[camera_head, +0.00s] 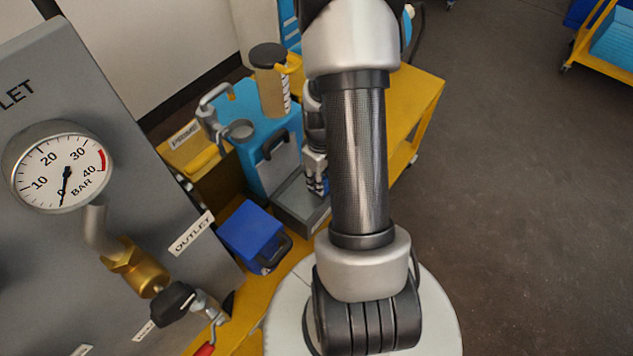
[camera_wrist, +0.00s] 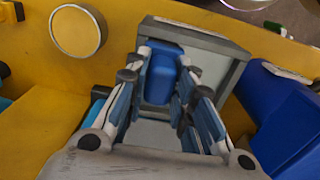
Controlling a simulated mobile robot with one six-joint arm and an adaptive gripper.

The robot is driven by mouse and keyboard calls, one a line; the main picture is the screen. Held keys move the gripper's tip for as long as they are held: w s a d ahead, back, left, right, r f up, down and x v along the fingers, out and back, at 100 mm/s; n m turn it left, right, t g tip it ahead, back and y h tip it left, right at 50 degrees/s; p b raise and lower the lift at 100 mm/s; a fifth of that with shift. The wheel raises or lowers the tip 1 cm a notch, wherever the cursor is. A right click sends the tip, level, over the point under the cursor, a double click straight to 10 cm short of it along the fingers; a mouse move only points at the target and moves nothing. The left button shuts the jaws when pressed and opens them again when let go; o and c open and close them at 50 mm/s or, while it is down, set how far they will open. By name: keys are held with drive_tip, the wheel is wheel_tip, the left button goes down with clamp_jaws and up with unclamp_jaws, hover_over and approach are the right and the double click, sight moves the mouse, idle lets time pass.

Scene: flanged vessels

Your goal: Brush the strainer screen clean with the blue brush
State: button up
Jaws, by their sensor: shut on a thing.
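My gripper (camera_head: 316,178) is low over the grey tray (camera_head: 292,222), partly hidden behind my arm in the head view. In the wrist view its two fingers are shut on the blue brush (camera_wrist: 162,78), a blue block between the fingertips. The brush is over the grey tray (camera_wrist: 228,45); I cannot tell whether it touches the bottom. Its bristles are hidden. A round disc with a grey rim and a tan face (camera_wrist: 78,30) is at upper left in the wrist view, apart from the brush. I cannot tell whether it is the strainer screen.
A blue box with a black handle (camera_head: 250,236) stands beside the tray. A jar with a dark lid (camera_head: 270,85) and a grey cup-like part (camera_head: 240,130) stand behind. The grey panel with a pressure gauge (camera_head: 62,168) and brass valve is at left. Open floor lies at right.

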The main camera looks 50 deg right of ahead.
drive_tip(key=shift+a, duration=0.15)
drive_tip(key=shift+s+a+f, duration=0.1)
drive_tip(key=shift+a, duration=0.75)
drive_tip(key=shift+s+a+f, duration=0.1)
drive_tip(key=shift+a, duration=0.9)
drive_tip(key=shift+s, duration=0.1)
drive_tip(key=shift+a, duration=0.2)
drive_tip(key=shift+s+a+r, duration=0.1)
drive_tip(key=shift+s+a, duration=0.05)
drive_tip(key=shift+a, duration=0.8)
drive_tip(key=shift+s+a, duration=0.15)
drive_tip(key=shift+a, duration=0.75)
drive_tip(key=shift+d, duration=0.1)
drive_tip(key=shift+w+d+r, duration=0.1)
drive_tip(key=shift+w+d, duration=0.15)
drive_tip(key=shift+d, duration=0.8)
drive_tip(key=shift+w+d+r, duration=0.1)
drive_tip(key=shift+w+d, duration=0.1)
drive_tip(key=shift+d, duration=0.85)
